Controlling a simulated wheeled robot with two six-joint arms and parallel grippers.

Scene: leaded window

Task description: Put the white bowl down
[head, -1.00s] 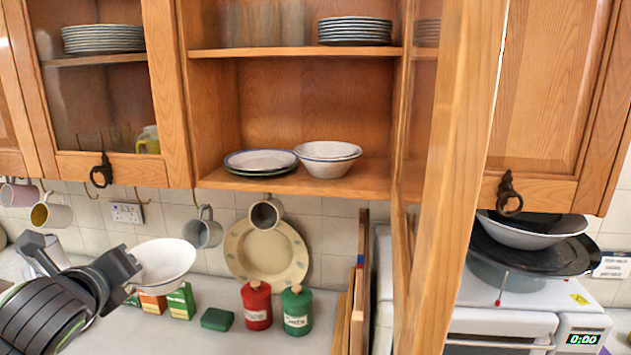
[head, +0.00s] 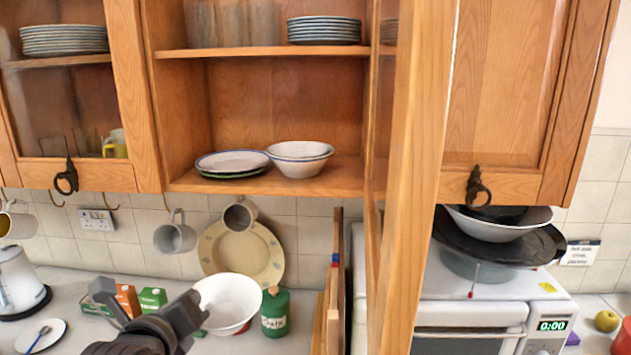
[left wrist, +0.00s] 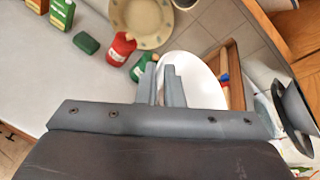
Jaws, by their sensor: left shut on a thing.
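The white bowl (head: 228,303) is held at its left rim by my left gripper (head: 196,312), in front of the counter's back part. In the head view the bowl covers the red canister, and the green canister (head: 275,312) shows just to its right. In the left wrist view the white bowl (left wrist: 193,80) is at the fingertips of my left gripper (left wrist: 162,80), which is shut on its rim. I cannot tell how far the bowl is above the counter. My right gripper is not in view.
An open cupboard door (head: 415,180) juts out on the right. Chopping boards (head: 334,290) stand right of the green canister. Small boxes (head: 128,298), a kettle (head: 17,280) and a saucer (head: 40,336) are on the counter (head: 75,290). A patterned plate (head: 243,255) leans at the wall.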

